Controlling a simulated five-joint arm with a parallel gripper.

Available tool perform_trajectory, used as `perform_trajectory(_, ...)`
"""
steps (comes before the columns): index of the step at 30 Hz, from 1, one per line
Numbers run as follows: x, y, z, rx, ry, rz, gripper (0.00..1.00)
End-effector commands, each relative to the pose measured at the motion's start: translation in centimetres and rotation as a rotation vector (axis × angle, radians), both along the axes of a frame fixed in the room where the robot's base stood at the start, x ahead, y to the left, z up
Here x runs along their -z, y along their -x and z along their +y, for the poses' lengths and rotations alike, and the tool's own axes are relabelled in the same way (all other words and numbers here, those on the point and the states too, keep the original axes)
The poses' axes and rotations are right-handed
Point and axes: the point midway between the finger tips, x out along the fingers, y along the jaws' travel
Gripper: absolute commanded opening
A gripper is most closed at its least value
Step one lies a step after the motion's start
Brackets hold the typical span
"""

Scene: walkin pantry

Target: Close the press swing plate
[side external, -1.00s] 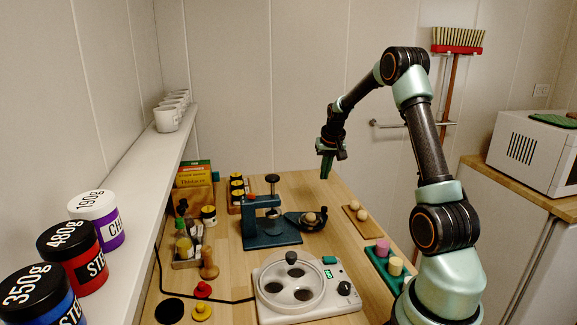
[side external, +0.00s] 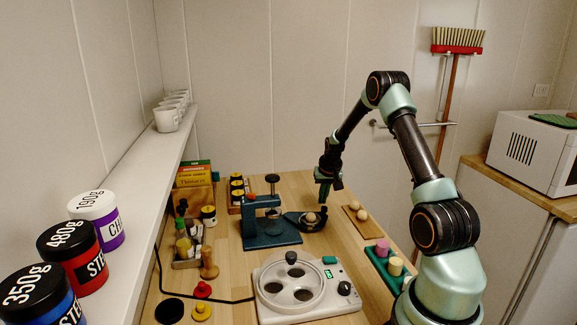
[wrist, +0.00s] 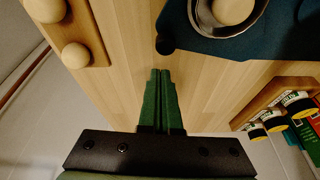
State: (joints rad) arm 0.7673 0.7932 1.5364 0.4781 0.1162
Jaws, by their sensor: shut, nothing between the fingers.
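The dark blue press (side external: 270,238) stands on the wooden worktop, with a screw and knob on top. Its swing plate (side external: 322,225) sticks out to the right of the press body, swung open, with a pale ball (side external: 310,217) in its round cup. In the wrist view the swing plate (wrist: 205,45) is at the top, with the ball (wrist: 232,10) inside a metal ring. My gripper (side external: 324,200) is shut and empty, pointing down just behind the plate's outer end. In the wrist view its green fingertips (wrist: 160,73) look apart from the plate's rounded end.
A wooden board (side external: 348,212) with two pale balls lies right of the plate. A green tray (side external: 373,262) with pink and yellow pieces and a white round-lidded device (side external: 330,304) are nearer. A rack of jars (side external: 245,203) stands behind the press.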

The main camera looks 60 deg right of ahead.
Motion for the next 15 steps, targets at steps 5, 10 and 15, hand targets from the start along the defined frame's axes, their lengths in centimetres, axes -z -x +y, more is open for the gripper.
perform_trajectory(5, 0.0, 0.8, 1.0, 0.000, -0.001, -0.001, 0.00)
perform_trajectory(10, -0.1, 1.1, 1.4, -0.001, 0.000, -0.002, 0.00)
perform_trajectory(15, 0.0, 1.1, 1.5, -0.001, 0.000, -0.002, 0.00)
